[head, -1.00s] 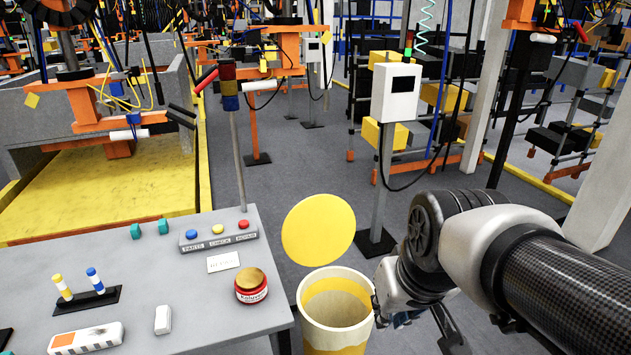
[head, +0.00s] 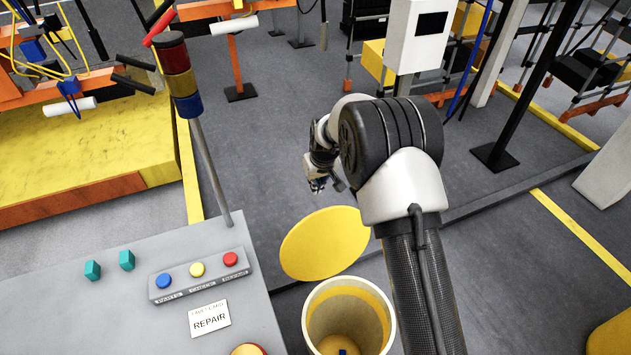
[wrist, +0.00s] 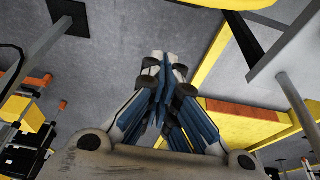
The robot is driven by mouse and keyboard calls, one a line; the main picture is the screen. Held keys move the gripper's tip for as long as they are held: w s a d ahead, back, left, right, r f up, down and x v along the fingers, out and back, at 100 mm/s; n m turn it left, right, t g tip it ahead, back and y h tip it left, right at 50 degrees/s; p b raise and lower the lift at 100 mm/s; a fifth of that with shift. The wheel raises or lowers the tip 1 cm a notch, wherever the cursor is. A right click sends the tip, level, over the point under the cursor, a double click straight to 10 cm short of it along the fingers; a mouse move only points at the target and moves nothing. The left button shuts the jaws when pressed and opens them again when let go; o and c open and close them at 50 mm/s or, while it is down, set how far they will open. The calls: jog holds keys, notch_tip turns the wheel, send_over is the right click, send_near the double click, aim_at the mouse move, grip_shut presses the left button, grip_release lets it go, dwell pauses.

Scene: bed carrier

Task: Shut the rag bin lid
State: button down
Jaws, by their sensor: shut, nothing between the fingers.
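The rag bin (head: 347,318) is a cream cylinder with a yellow band inside, standing right of the grey table in the head view. Its round yellow lid (head: 325,243) stands open, tilted up at the bin's far side. A small blue thing (head: 343,352) shows inside the bin. My gripper (head: 317,186) is beyond and above the lid, apart from it, with my arm reaching past the bin's right side. In the wrist view my gripper (wrist: 164,68) is shut and empty. A yellow edge (wrist: 250,3) at the top of that view may be the lid.
The grey table (head: 240,310) at left holds a button box (head: 200,274), a REPAIR card (head: 209,318) and teal blocks (head: 127,260). A signal light post (head: 205,160) rises at its far corner. A white box on a post (head: 416,40) stands behind. Grey floor beyond the lid is clear.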

notch_tip(320, 180, down, 9)
jog(key=s+b, duration=0.1)
jog(key=b, duration=0.1)
jog(key=shift+d+f, duration=0.2)
dwell(0.4)
jog(key=shift+s+a+b, duration=0.15)
jog(key=shift+b, duration=0.2)
